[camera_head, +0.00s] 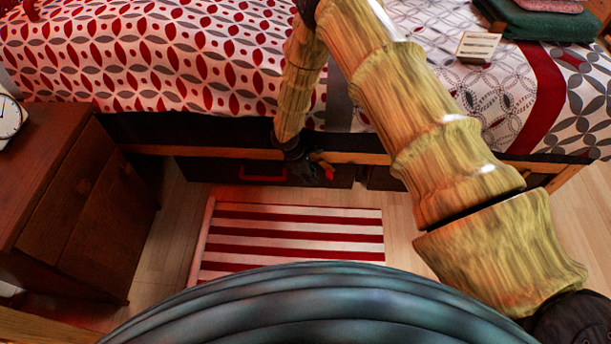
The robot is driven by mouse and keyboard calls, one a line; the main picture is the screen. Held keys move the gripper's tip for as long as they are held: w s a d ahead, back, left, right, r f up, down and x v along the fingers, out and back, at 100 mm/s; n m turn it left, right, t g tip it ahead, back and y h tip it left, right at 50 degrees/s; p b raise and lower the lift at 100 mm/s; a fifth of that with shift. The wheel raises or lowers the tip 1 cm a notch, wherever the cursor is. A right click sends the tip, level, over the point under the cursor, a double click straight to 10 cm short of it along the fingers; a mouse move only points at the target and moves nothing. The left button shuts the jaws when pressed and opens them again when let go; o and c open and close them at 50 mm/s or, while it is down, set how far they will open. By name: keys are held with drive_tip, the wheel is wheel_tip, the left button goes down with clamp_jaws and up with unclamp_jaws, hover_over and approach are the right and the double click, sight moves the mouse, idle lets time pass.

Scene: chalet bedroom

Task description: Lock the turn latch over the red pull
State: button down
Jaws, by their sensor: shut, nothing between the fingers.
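A red pull (263,178) is on the dark drawer front (220,172) under the bed. A small brass-coloured piece with a red tip, which looks like the turn latch (322,160), sits at the bed's lower rail, to the right of the pull. My gripper (312,178) points down at the rail, just left of this piece. It is shut and empty. Its dark fingers cover part of the drawer front. I cannot tell whether they touch the latch, and the latch's angle is hard to read.
A wooden nightstand (75,200) with a clock (10,115) stands at left. A red-and-white striped rug (290,238) lies before the drawers.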

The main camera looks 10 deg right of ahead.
drive_tip(key=shift+s+d+r+b, duration=0.15)
drive_tip(key=shift+d+r+b, duration=0.05)
drive_tip(key=shift+d+r, duration=0.35)
drive_tip(key=shift+s+d+r+b, duration=0.15)
drive_tip(key=shift+d+r+b, duration=0.05)
drive_tip(key=shift+d+r, duration=0.35)
drive_tip(key=shift+d, duration=0.1)
